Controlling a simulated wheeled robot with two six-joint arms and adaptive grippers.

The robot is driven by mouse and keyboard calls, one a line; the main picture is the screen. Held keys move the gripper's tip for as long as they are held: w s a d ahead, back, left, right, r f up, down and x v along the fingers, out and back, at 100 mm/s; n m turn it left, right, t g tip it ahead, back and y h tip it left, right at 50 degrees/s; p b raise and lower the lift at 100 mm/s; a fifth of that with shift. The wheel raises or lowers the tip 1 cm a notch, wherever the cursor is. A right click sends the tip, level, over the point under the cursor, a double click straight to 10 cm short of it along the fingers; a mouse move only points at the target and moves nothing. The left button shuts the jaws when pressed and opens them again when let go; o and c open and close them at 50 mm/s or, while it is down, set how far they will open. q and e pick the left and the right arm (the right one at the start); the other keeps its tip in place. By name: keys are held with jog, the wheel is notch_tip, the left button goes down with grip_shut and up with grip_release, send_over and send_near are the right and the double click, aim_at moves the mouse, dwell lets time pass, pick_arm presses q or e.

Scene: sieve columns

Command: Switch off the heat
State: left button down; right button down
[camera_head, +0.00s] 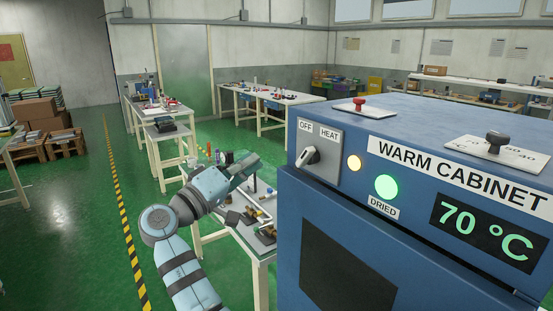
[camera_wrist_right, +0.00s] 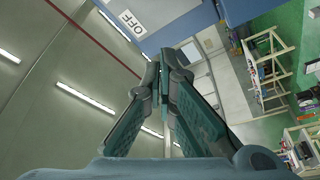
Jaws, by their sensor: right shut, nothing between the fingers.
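The blue warm cabinet (camera_head: 420,120) stands at the right in the head view. Its front has a rotary switch (camera_head: 310,157) on a grey plate marked OFF at left and HEAT at right. The knob sits slanted, its upper end towards HEAT. An amber lamp (camera_head: 354,163) and a green lamp (camera_head: 386,187) over the word DRIED are lit. The display (camera_head: 484,233) reads 70 °C. My right gripper (camera_head: 256,162) is shut and empty, left of the switch and apart from it.
On the cabinet top are a red-knobbed plate (camera_head: 361,104) and a dial plate with a black knob (camera_head: 496,145). A cluttered bench (camera_head: 258,247) stands behind and below my right gripper. Other benches stand farther back. The green floor at left is open.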

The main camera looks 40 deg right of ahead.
aim_at(305, 157)
jog(key=p+x, duration=0.3)
jog(key=x, duration=0.7)
jog(key=s+f, duration=0.1)
jog(key=s+f+p, duration=0.1)
jog(key=s, duration=0.1)
jog(key=shift+s+a+f, duration=0.15)
jog(key=shift+s+a, duration=0.05)
jog(key=shift+s, duration=0.05)
jog(key=shift+w+d+f, duration=0.1)
jog(key=shift+w, duration=0.05)
